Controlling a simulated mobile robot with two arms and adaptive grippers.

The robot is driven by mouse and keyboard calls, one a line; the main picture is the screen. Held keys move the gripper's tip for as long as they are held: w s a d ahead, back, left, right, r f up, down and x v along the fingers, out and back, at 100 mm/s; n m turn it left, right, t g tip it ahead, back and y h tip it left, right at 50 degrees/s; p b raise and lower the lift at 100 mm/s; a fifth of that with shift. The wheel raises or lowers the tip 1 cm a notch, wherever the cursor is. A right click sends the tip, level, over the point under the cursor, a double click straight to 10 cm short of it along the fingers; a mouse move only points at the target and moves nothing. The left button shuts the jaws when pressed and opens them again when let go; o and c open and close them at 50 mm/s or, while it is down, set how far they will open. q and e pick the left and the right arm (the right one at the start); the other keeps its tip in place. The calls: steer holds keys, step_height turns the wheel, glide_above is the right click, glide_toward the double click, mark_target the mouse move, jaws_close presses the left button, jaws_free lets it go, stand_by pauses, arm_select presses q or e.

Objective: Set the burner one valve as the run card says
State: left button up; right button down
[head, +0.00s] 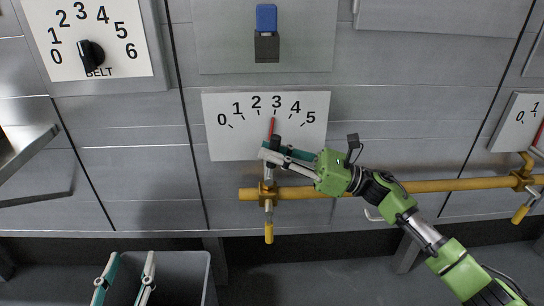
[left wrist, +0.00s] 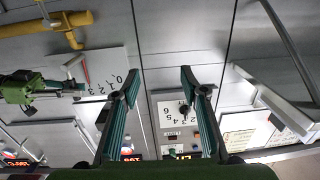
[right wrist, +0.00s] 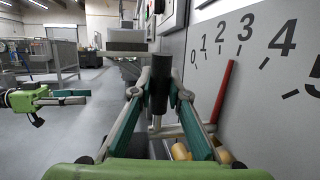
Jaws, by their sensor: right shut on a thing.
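The burner valve scale (head: 226,143) is a white plate marked 0 to 5 on the grey wall. Its red pointer (head: 272,128) stands nearly upright at about the 3 mark; it also shows in the right wrist view (right wrist: 222,92). My right gripper (head: 267,151) is shut on the valve's black grip (right wrist: 160,84), just below the pointer. The silver lever stem runs down to the yellow pipe. My left gripper (head: 131,259) is open and empty, low at the left in the head view. I cannot identify the run card.
A yellow pipe (head: 432,186) runs along the wall, with a yellow-tipped lever (head: 268,233) hanging below the valve. A second scale plate (head: 517,123) is at the right. A BELT dial (head: 90,57) is upper left. A grey bin (head: 184,262) stands behind my left gripper.

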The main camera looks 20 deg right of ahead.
arm_select(q)
steer(key=shift+d+r+t+h, duration=0.15)
steer(key=shift+r+t, duration=0.25)
steer(key=shift+r, duration=0.4)
steer(key=shift+d+r+t+h, duration=0.1)
steer(key=shift+r+t+h, duration=0.25)
steer(key=shift+r, duration=0.45)
arm_select(e)
steer(key=shift+d, duration=0.1)
steer(key=c, duration=1.9)
jaws_free()
steer(key=v, duration=1.2)
steer(key=shift+f, duration=0.1)
